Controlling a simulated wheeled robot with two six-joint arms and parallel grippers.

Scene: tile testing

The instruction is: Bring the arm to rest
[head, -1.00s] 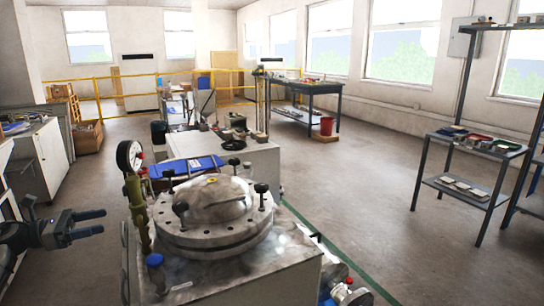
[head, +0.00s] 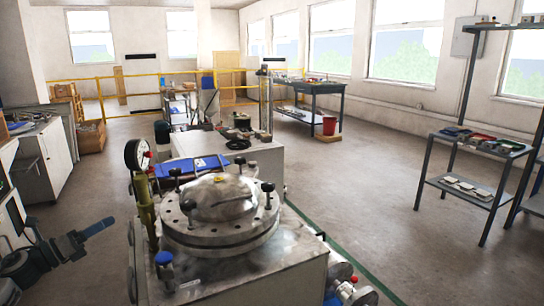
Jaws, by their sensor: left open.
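My left gripper (head: 88,238) is at the lower left of the head view. It is open, and I see nothing between its fingers. It is over the floor, to the left of the metal pressure vessel (head: 218,243) and apart from it. The vessel has a bolted round lid with dark knobs and stands on a grey block-like bench (head: 250,275). My right gripper is not in view.
A pressure gauge (head: 137,154) on a yellow-green pipe rises at the vessel's left. A white cabinet (head: 50,160) stands at the left. A metal shelf (head: 465,190) holds small trays at the right. The floor (head: 350,190) between is clear.

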